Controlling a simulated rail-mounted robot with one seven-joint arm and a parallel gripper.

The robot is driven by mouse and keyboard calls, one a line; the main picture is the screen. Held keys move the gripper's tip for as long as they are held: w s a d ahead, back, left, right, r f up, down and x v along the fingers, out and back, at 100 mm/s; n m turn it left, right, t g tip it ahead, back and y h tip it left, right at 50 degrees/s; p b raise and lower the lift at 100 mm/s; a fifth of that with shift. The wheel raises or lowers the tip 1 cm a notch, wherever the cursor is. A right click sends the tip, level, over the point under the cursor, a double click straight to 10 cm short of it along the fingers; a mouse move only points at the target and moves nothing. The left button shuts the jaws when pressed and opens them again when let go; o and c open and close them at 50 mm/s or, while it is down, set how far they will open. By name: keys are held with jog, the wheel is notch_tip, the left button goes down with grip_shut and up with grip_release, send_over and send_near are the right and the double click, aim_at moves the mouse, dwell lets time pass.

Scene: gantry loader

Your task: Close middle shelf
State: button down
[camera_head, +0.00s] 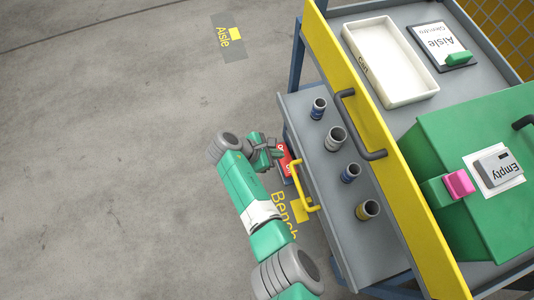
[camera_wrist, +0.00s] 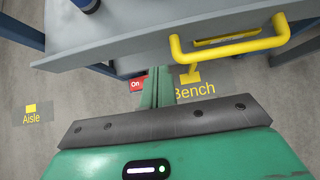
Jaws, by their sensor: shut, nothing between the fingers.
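The middle shelf (camera_head: 337,222) is a grey tray pulled out toward the left from under the yellow-fronted top, with a yellow bar handle (camera_head: 304,188) on its outer edge. In the wrist view the shelf's grey front edge (camera_wrist: 140,46) crosses the top, with the yellow handle (camera_wrist: 228,50) at the right. My gripper (camera_head: 279,152) is shut and empty, outside the shelf's front edge, near the far end of the handle. In the wrist view its fingers (camera_wrist: 163,88) point at the shelf front, left of the handle. Contact with the shelf cannot be told.
Several short cylinders (camera_head: 335,138) stand on the shelf. A yellow front board with a dark handle (camera_head: 361,125), a white tray (camera_head: 388,62) and a green box (camera_head: 470,160) are above. A red "On" part (camera_wrist: 136,84) shows below the shelf. Floor at left is clear.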

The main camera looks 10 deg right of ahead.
aim_at(299, 151)
jog(key=d, duration=0.1)
jog(key=d+b, duration=0.1)
jog(key=d+f, duration=0.1)
jog(key=d, duration=0.1)
jog(key=shift+w, duration=0.3)
jog(key=shift+d, duration=0.5)
jog(key=shift+d+r, duration=0.1)
jog(key=shift+r, duration=0.05)
